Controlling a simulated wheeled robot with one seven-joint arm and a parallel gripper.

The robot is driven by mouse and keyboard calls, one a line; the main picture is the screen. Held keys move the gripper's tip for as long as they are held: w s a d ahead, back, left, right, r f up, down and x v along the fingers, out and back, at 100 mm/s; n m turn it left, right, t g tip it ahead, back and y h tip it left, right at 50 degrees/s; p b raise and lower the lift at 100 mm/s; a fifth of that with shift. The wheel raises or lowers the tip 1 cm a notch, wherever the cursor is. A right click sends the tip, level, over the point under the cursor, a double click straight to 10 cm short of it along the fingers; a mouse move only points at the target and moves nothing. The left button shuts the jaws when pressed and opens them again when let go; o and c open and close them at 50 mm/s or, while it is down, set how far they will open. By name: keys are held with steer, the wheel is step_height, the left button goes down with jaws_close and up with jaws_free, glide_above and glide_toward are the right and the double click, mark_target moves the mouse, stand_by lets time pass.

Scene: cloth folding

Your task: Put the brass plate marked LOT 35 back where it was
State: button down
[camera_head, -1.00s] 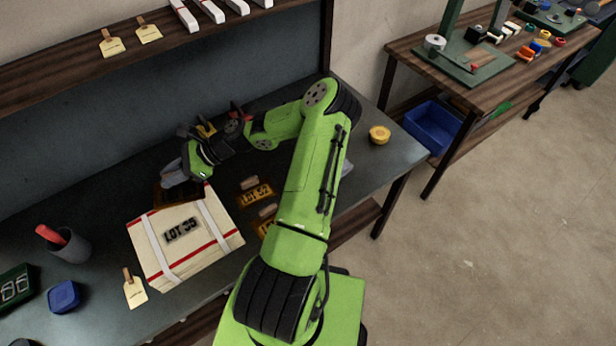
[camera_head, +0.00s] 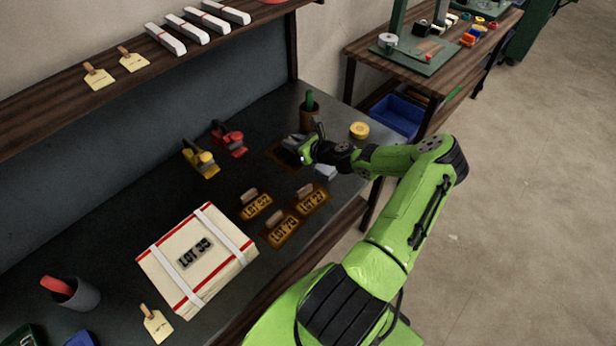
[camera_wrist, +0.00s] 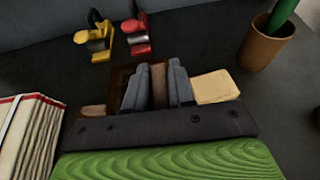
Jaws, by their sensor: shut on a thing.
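My gripper (camera_head: 296,145) is at the right of the bench, shut on the wooden handle (camera_wrist: 158,85) of a dark brown plate (camera_head: 281,156). The plate lies flat under the fingers, and its edge also shows in the wrist view (camera_wrist: 120,76). Its marking is hidden, and I cannot tell whether it touches the bench. Three brass plates with wooden handles lie to its lower left: one (camera_head: 257,208), one (camera_head: 283,232) and one (camera_head: 312,201). Their numbers are hard to read. A cream package (camera_head: 170,265) with red stripes and white straps bears a black LOT mark that looks like 35.
A yellow clamp-like tool (camera_head: 203,163) and a red one (camera_head: 230,140) stand left of my gripper. A brown cup (camera_head: 310,118) with a green stick is behind it. A pale block (camera_head: 326,173) and a yellow round tin (camera_head: 359,130) are near. The bench front left has a tag (camera_head: 156,325).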

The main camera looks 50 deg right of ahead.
step_height(320, 180, down, 9)
steer(key=shift+w+f+b, duration=0.15)
steer(key=shift+b, duration=0.4)
steer(key=shift+f, duration=0.1)
steer(key=shift+a+f, duration=0.1)
steer(key=c, duration=1.4)
jaws_free()
steer(key=shift+f, duration=0.15)
steer(key=o, duration=0.4)
steer(key=shift+o, duration=0.2)
